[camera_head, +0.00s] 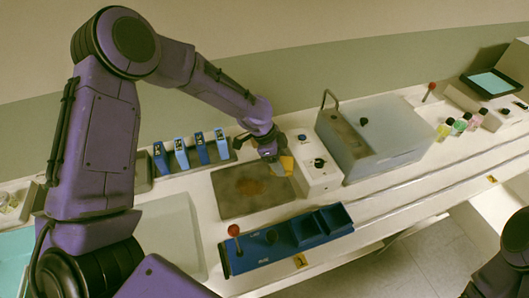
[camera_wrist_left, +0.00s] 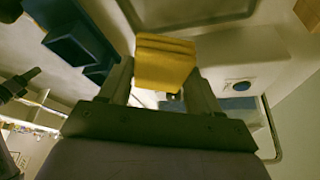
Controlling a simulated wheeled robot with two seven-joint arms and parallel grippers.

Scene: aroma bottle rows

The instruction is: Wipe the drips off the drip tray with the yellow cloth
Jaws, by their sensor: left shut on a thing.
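The drip tray (camera_head: 228,206) is a dark grey-brown rectangle set in the white counter, with an orange-brown stain (camera_head: 250,187) near its middle. My left gripper (camera_head: 275,156) is at the tray's far right corner, beside the white box with the knob. It is shut on the yellow cloth (camera_head: 287,165), a small folded yellow block. In the left wrist view the cloth (camera_wrist_left: 165,62) sits between the two fingers of my left gripper (camera_wrist_left: 160,82). Whether the cloth touches the tray is unclear. My right gripper is not in view.
A blue compartment rack (camera_head: 285,238) with a red-knobbed lever (camera_head: 234,230) lies in front.

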